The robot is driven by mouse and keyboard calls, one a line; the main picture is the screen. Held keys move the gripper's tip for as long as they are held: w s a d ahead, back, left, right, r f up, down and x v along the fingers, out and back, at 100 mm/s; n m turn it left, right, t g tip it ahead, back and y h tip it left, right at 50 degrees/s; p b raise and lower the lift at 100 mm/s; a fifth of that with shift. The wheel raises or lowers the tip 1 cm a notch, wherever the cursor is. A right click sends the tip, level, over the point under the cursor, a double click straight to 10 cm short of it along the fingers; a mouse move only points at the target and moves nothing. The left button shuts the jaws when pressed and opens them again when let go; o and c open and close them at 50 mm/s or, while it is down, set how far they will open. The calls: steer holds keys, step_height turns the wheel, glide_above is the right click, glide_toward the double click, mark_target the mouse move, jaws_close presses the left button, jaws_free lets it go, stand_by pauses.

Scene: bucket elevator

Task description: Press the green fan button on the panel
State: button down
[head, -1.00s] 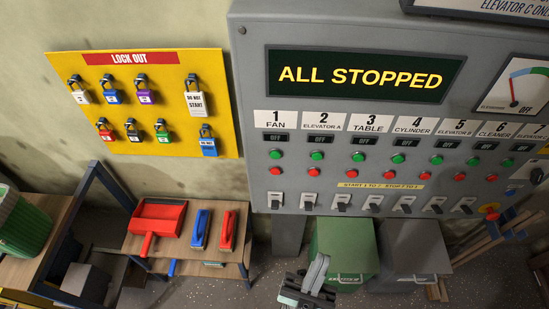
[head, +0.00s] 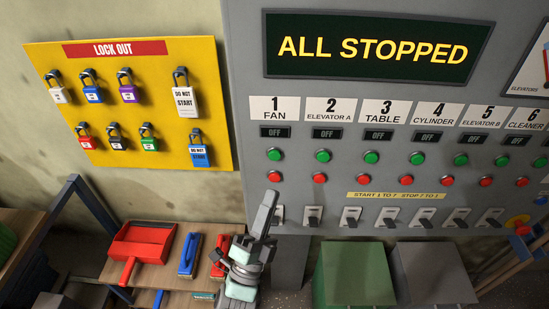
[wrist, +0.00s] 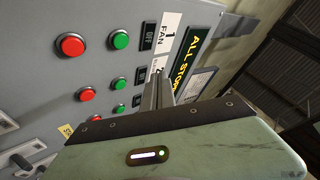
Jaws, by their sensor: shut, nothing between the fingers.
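The grey panel (head: 245,100) shows a lit sign (head: 370,48) reading "ALL STOPPED". The green fan button (head: 274,154) sits under the label "1 FAN" and its "OFF" window, above a red button (head: 274,176). In the wrist view the green fan button (wrist: 121,40) is left of the "FAN" label, beside the red one (wrist: 71,45). My gripper (head: 271,194) is shut and empty. In the head view its tip appears just below the fan column's red button. In the wrist view my gripper's fingers (wrist: 158,88) point at the panel; I cannot tell the gap.
More green and red buttons run right along the panel, with a row of switches (head: 350,216) below. A yellow lock-out board (head: 60,150) with padlocks hangs at left. A red dustpan (head: 143,242) and brushes (head: 189,255) lie below. Green (head: 353,270) and grey bins stand under the panel.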

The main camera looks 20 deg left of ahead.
mark_target(275, 156)
steer(key=w+a+b, duration=0.2)
steer(key=w+a, duration=0.1)
steer(key=w, duration=0.5)
steer(key=shift+b, duration=0.35)
steer(key=shift+w, duration=0.1)
steer(key=shift+w, duration=0.15)
stand_by(1.6)
steer(key=shift+w+a+b, duration=0.15)
steer(key=shift+w+b, duration=0.1)
steer(key=shift+b, duration=0.15)
steer(key=shift+w+a+b, duration=0.2)
steer(key=shift+w+b, duration=0.15)
steer(key=shift+w, duration=0.1)
stand_by(0.6)
steer(key=shift+s, duration=0.1)
steer(key=shift+s+d, duration=0.3)
steer(key=shift+s, duration=0.4)
